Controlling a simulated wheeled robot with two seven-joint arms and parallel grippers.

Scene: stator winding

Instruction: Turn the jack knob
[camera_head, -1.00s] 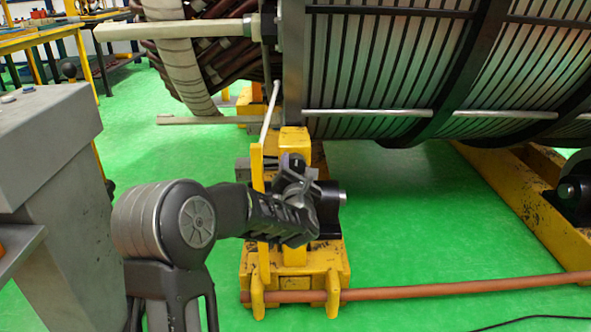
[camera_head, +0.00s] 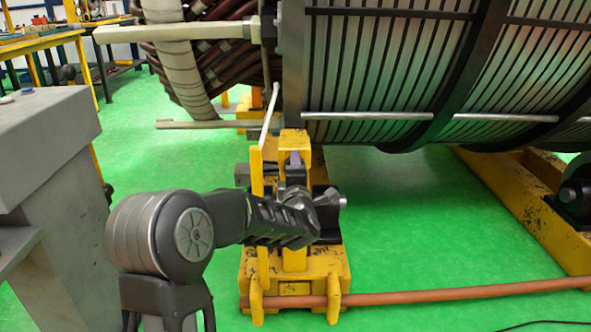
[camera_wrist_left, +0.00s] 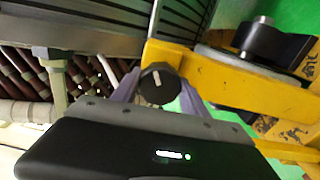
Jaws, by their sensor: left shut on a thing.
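The black jack knob (camera_wrist_left: 160,83) with a pale line across its face shows in the left wrist view. It sits between the two purple-grey fingers of my left gripper (camera_wrist_left: 158,92), which is shut on it. In the head view my left gripper (camera_head: 296,162) is at the top of the yellow jack stand (camera_head: 299,262), against its upright. The knob itself is hidden there by the gripper and wrist. My right gripper is not in view.
The large ribbed stator (camera_head: 375,80) stands just behind and above the jack. A thin silver rod (camera_head: 268,118) rises beside the upright. A reddish bar (camera_head: 450,290) runs along the floor to the right. A grey block (camera_head: 45,125) stands at left. Green floor is open right of the jack.

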